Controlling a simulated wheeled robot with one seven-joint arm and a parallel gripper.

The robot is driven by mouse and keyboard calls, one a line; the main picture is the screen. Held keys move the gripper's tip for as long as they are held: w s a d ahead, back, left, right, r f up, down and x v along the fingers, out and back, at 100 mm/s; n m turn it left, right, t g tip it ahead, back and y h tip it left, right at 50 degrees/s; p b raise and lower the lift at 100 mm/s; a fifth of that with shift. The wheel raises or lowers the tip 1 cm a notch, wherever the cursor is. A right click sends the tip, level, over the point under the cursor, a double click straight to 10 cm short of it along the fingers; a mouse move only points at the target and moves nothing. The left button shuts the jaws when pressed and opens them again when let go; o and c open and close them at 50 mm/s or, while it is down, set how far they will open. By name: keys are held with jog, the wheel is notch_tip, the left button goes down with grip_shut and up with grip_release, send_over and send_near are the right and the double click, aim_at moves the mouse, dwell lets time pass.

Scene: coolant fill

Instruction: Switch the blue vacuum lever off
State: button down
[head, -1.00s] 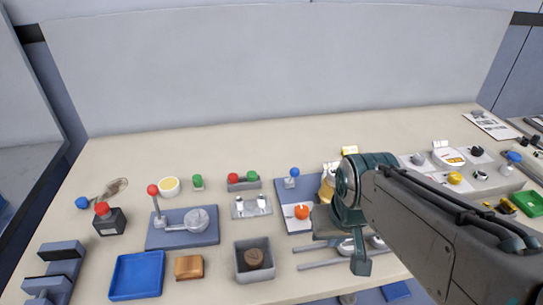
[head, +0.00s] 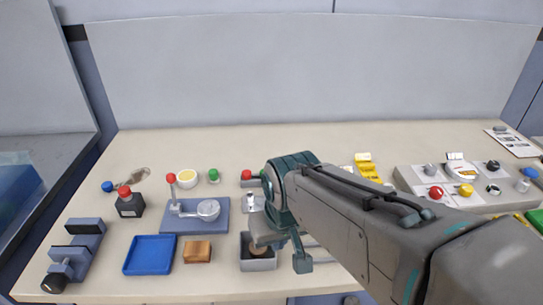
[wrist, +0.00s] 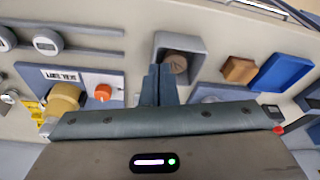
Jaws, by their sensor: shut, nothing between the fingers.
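The blue-knobbed lever on the blue-grey panel is hidden behind my arm in the head view. In the wrist view, part of that panel (wrist: 118,80) shows with its orange knob (wrist: 102,92) and a white label, but I cannot make out the blue lever. A separate blue knob (head: 107,186) sits at the far left of the bench. My gripper (wrist: 158,70) is shut and empty. Its dark fingers appear in front of the grey square box (wrist: 190,45) with a brown round piece (wrist: 175,63). In the head view, the gripper partly covers this box (head: 258,266).
A red-knobbed lever (head: 171,178) stands on a blue plate left of my gripper. A blue tray (head: 150,255) and wooden block (head: 197,251) lie in front. A grey control panel (head: 415,178) with several knobs is at right.

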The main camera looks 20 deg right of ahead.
jog(key=shift+w, duration=0.1)
jog(key=w+d+r+n+h, duration=0.2)
jog(key=w+r+n, duration=0.1)
jog(key=w, duration=0.4)
jog(key=w+d+r+n+h+b, duration=0.1)
jog(key=w+d+r+n, duration=0.2)
jog(key=w+r, duration=0.2)
jog(key=w, duration=0.2)
jog(key=shift+w+d+g+h, duration=0.3)
jog(key=shift+w+d+h, duration=0.05)
jog(key=shift+h, duration=0.05)
jog(key=shift+r, duration=0.1)
jog(key=w+d+f, duration=0.3)
jog(key=d+f, duration=0.3)
jog(key=f, duration=0.3)
jog(key=shift+w+d+f+p, duration=0.15)
jog(key=shift+w+d+p, duration=0.15)
jog(key=shift+w+d, duration=0.1)
jog(key=shift+a, duration=0.1)
